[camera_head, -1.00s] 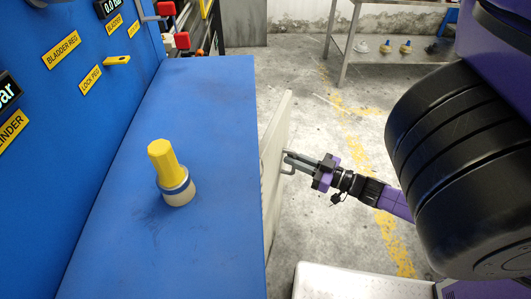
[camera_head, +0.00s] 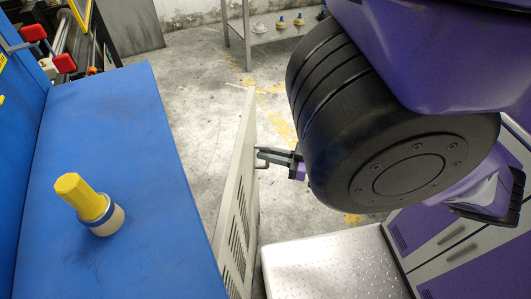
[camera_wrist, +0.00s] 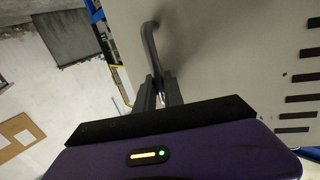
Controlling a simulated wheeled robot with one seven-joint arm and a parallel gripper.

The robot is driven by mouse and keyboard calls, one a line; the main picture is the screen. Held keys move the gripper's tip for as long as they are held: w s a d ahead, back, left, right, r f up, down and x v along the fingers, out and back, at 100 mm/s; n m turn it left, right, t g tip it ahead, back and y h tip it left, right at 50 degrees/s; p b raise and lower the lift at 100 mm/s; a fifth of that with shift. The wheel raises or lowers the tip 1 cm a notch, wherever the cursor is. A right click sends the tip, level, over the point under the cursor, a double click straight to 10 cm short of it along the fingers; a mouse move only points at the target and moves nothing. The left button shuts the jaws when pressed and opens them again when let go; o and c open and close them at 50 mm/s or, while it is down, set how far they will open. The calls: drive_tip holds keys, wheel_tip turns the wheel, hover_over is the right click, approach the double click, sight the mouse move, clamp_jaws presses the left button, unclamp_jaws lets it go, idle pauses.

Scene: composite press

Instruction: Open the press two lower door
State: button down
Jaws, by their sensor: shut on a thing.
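The press's lower door (camera_head: 236,220) is a pale grey vented panel. It stands swung out from the blue press body in the head view, with a gap between its far part and the blue top. Its handle (camera_head: 262,158) is a grey bar on the outer face. My gripper (camera_head: 268,157) is shut on the handle, its body partly hidden by my arm. In the wrist view the fingers (camera_wrist: 158,98) close around the lower end of the curved handle (camera_wrist: 148,48), against the door face (camera_wrist: 225,50) with its dark vent slots.
A metal tread plate (camera_head: 330,268) lies on the right, close to the door's near part. A steel table (camera_head: 275,38) with small parts stands at the back. Concrete floor (camera_head: 200,110) is clear beyond the door.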

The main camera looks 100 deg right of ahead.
drive_tip(key=c, duration=1.5)
unclamp_jaws()
drive_tip(key=shift+o, duration=0.2)
drive_tip(key=v, duration=0.7)
drive_tip(key=shift+s+a, duration=0.15)
drive_tip(key=shift+s, duration=0.2)
drive_tip(key=shift+c, duration=0.2)
